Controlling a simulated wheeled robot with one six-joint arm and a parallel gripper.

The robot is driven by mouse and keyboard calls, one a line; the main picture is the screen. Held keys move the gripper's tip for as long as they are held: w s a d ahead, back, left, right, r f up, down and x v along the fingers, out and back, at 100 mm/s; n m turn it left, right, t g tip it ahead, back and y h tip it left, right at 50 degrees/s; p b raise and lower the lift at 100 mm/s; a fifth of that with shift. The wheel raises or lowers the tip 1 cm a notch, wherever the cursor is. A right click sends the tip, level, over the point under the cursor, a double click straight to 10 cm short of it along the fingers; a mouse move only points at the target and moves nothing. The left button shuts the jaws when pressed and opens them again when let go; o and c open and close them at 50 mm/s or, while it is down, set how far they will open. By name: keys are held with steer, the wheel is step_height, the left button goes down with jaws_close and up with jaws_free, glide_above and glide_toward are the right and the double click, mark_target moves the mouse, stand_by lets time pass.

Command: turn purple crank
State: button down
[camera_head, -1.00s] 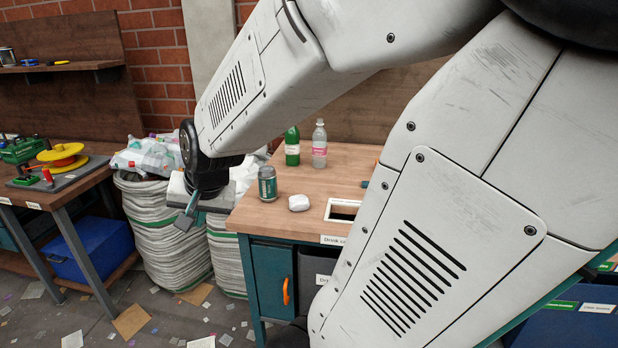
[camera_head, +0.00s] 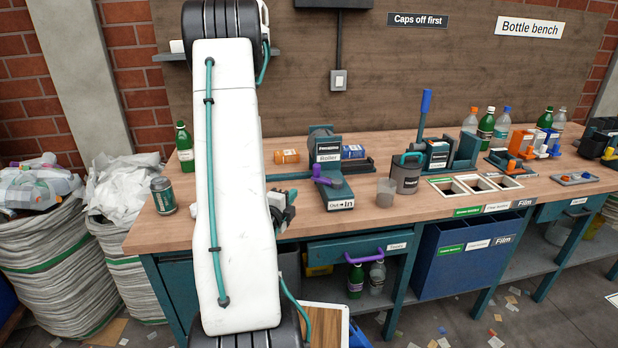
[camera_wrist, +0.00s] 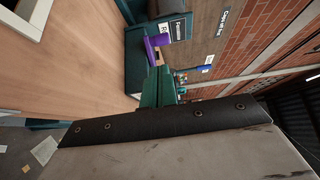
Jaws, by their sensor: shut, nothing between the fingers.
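The purple crank (camera_head: 322,174) sits on the left side of a dark teal machine (camera_head: 328,148) labelled "Roller", on the wooden bench. My arm hides part of the bench. In the wrist view, the purple crank (camera_wrist: 157,41) shows beyond the shut teal fingers (camera_wrist: 158,86), beside the machine's teal body (camera_wrist: 140,60).
A grey cup (camera_head: 386,190) and another dark device (camera_head: 438,155) with a blue lever stand right of the roller. A green can (camera_head: 163,195) and green bottle (camera_head: 185,148) stand left of my arm. A drawer (camera_head: 345,249) with a purple handle (camera_head: 367,256) is below.

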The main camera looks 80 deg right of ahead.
glide_toward(314, 171)
steer(key=x, duration=0.5)
steer(key=shift+s, duration=0.35)
steer(key=shift+x, duration=0.75)
steer(key=shift+d, duration=1.1)
steer(key=shift+w+a, duration=0.1)
steer(key=shift+a, duration=0.05)
steer(key=w+a, duration=0.7)
steer(key=a, duration=0.4)
steer(key=shift+w+a, duration=0.2)
steer(key=shift+a, duration=0.1)
